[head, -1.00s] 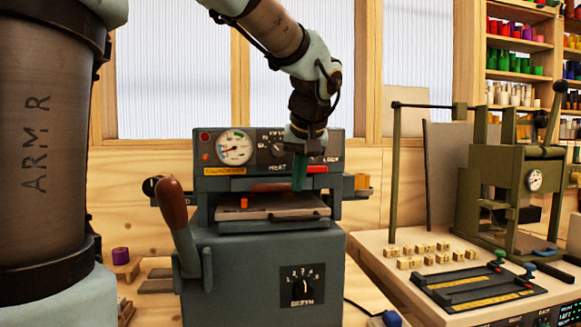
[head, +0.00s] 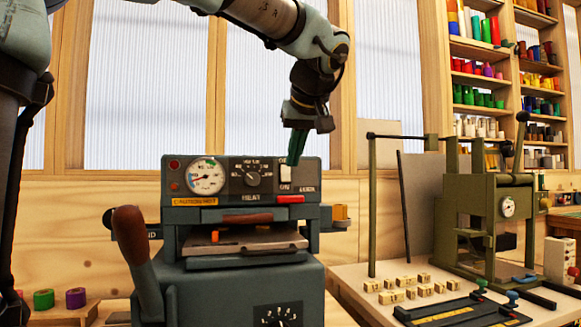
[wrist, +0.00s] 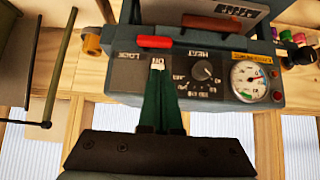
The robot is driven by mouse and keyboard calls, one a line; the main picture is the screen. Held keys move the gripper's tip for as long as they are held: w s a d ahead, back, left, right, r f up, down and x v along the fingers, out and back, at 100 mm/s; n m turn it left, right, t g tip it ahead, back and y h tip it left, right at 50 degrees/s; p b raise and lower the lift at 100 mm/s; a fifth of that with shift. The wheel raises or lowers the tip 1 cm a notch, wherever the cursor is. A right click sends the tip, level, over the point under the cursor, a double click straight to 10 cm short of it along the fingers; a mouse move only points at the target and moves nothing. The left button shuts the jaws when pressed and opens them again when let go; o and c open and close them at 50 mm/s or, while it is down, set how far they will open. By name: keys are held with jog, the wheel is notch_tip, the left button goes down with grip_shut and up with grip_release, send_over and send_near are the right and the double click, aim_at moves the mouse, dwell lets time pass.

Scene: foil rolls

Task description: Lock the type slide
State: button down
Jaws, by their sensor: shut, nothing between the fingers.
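My gripper (head: 292,164) is shut and empty, its green fingers pointing down at the panel of a grey-green press (head: 245,298). In the wrist view the fingertips (wrist: 160,72) are at or just in front of a white ON/OFF switch (wrist: 157,62); contact is unclear. The switch also shows in the head view (head: 285,173). A red bar (head: 290,199) is at the panel's right edge, beside a label that reads LOCK in the wrist view (wrist: 154,42). A flat plate (head: 250,241) with an orange block sits in the press mouth. Which part is the type slide is unclear.
The panel also carries a gauge (head: 206,176) and a heat knob (head: 252,178). A brown-handled lever (head: 132,238) rises at the press's left. Right of it are several letter blocks (head: 398,288), black rails (head: 462,311) and a green press (head: 490,215).

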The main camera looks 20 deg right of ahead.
aim_at(290, 199)
jog(key=p+x, duration=0.1)
jog(key=x, duration=0.7)
jog(key=shift+w+f, duration=0.3)
jog(key=shift+f, duration=0.15)
jog(key=shift+a+h+b, duration=0.1)
jog(key=shift+h+b, duration=0.2)
jog(key=shift+b, duration=0.2)
